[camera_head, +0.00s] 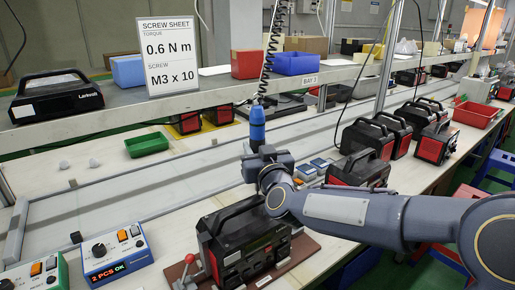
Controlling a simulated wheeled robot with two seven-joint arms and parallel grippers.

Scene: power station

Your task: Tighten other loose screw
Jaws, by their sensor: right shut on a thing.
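My right gripper (262,158) is shut on the blue electric screwdriver (257,118), which hangs on a black coiled cord. It holds the screwdriver upright above and behind a black and red power station (244,243). The screwdriver's lower end and tip are hidden by my gripper and wrist. The power station sits on a brown fixture board (302,250) and my forearm covers part of its right side. No screw can be made out on it. My left gripper is not in view.
A red-knobbed clamp (188,262) stands at the fixture's left. A blue controller (117,253) reads "2 PCS OK". Several other power stations stand at the right, one (360,168) close behind my arm. A shelf with a screw sheet (168,55) runs behind. A green tray (147,144) lies at left.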

